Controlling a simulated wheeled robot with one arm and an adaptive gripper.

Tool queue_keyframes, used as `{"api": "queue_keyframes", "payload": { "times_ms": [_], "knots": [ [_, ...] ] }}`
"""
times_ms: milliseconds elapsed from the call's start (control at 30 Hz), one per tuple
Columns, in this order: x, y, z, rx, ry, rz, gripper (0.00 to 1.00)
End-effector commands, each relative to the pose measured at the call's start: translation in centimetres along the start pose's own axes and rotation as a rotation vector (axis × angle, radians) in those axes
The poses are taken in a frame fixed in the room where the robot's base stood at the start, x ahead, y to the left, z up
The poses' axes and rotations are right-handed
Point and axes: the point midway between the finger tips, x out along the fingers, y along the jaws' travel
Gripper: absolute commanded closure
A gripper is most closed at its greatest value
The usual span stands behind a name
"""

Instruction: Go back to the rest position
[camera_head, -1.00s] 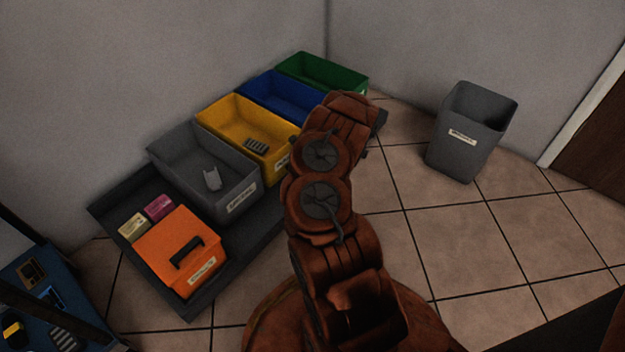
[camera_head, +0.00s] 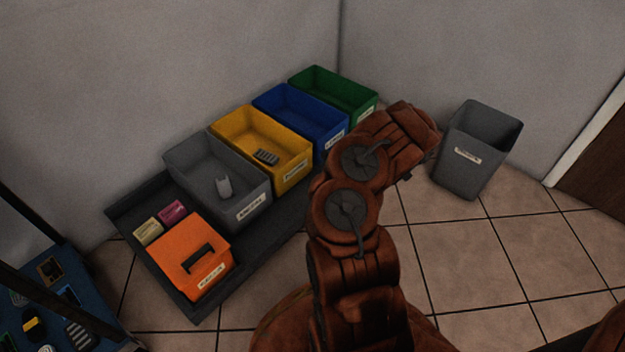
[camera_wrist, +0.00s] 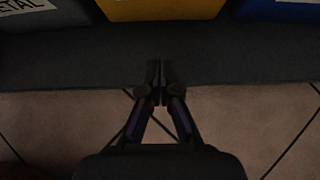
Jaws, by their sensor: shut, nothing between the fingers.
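My gripper (camera_wrist: 161,82) shows in the wrist view with its two fingers together and nothing between them. It is above the front part of the dark shelf (camera_wrist: 60,62), near the floor tiles. The yellow bin (camera_wrist: 160,8) and the blue bin (camera_wrist: 280,10) are ahead of it at the top of that view. In the head view my arm rises in the middle and bends to the right. The gripper itself is hidden there.
The dark shelf (camera_head: 195,305) bears an orange lidded box (camera_head: 190,255), a grey bin (camera_head: 180,165) with a light object in it, a yellow bin (camera_head: 228,120) with a dark ribbed piece, a blue bin (camera_head: 330,135) and a green bin (camera_head: 335,90). A grey waste bin (camera_head: 475,150) stands right. Tiled floor is clear.

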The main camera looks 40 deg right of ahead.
Motion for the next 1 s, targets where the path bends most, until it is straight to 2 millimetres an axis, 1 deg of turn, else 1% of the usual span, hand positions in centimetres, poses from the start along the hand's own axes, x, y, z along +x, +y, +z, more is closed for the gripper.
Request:
{"api": "queue_keyframes", "payload": {
  "times_ms": [33,200,633,667,700,767,800,867,900,967,1000],
  "knots": [
    [-0.7,0.0,0.1,0.001,0.0,-0.001,1.0],
    [-1.4,0.0,0.0,-0.001,0.001,0.0,1.0],
    [-1.4,0.1,0.1,-0.004,0.001,0.002,1.0],
    [-1.6,0.4,0.9,-0.015,-0.006,0.008,1.0],
    [-2.0,1.0,2.9,-0.047,-0.025,0.025,1.0],
    [-2.5,2.1,5.8,-0.097,-0.055,0.051,1.0],
    [-3.0,3.0,7.8,-0.134,-0.076,0.071,1.0],
    [-3.6,4.5,10.7,-0.188,-0.106,0.102,1.0],
    [-4.1,5.5,12.6,-0.227,-0.126,0.124,1.0],
    [-5.1,7.1,15.7,-0.29,-0.158,0.155,1.0],
    [-5.8,8.3,17.7,-0.336,-0.178,0.178,1.0]
  ]
}}
